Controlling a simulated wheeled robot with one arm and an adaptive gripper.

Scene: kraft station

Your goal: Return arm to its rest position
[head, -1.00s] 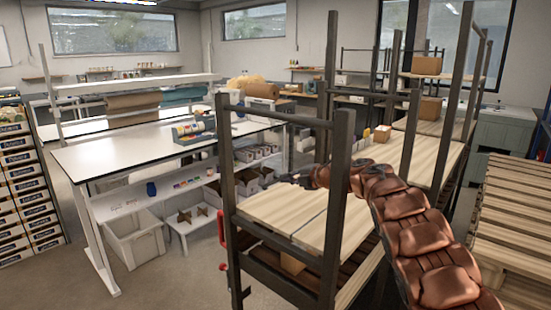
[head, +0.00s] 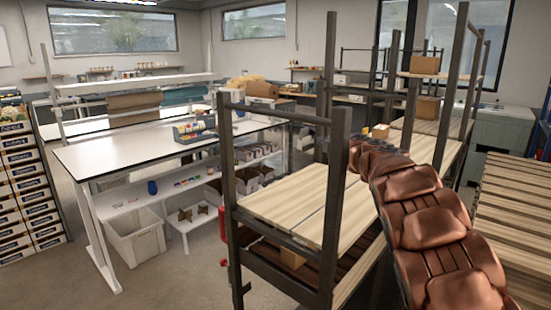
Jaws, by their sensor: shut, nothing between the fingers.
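My copper-coloured arm (head: 425,215) rises from the bottom right of the head view. It reaches up and to the left, in front of the wooden-decked rack (head: 290,200). The arm's far end shows just right of the rack's middle upright post. My gripper cannot be made out; it seems hidden behind the arm's far end. I see nothing carried by the arm.
The rack's dark metal posts stand close to the arm's left side. Stacked wooden pallets (head: 515,205) are at the right. A white workbench (head: 130,150) stands at the left, with a white bin (head: 135,237) below. Open floor lies in front of the bench.

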